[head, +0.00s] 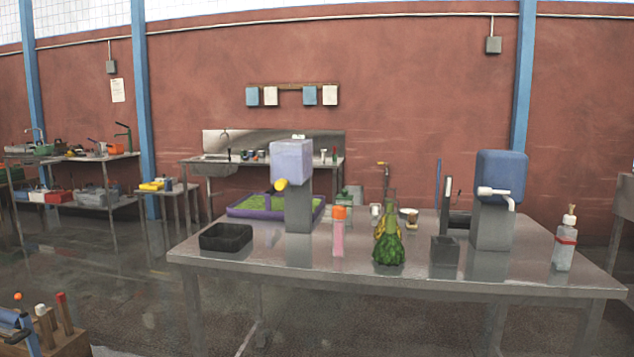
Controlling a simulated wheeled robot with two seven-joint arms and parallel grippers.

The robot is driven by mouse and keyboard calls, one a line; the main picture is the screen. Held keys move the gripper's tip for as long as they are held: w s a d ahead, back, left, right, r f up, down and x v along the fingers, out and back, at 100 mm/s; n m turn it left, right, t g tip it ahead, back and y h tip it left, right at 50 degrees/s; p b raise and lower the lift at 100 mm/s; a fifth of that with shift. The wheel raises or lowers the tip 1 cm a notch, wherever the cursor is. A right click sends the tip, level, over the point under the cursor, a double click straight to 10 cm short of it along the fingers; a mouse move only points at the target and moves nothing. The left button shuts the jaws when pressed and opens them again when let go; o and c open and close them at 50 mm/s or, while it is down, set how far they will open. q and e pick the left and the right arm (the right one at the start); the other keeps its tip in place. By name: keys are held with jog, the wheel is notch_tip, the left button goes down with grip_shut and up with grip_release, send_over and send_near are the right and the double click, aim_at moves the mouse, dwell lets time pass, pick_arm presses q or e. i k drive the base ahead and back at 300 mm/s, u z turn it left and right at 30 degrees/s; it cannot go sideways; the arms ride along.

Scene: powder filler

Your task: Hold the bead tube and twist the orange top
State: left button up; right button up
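The bead tube (338,238) stands upright near the front middle of the steel table (300,265). It is a slim, clear-looking tube with pink contents. Its orange top (339,213) sits on its upper end. Nothing touches the tube. Neither of my grippers shows in the head view.
A black tray (226,238) and a grey stand with a lilac box (291,160) are left of the tube. A green lumpy bottle (388,250) is close on its right. Further right are a dark box (445,251), a blue-topped dispenser (500,176) and a squeeze bottle (565,245).

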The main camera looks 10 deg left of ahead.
aim_at(339, 211)
jog(key=u, duration=0.7)
jog(key=i, duration=1.2)
jog(key=z, duration=0.5)
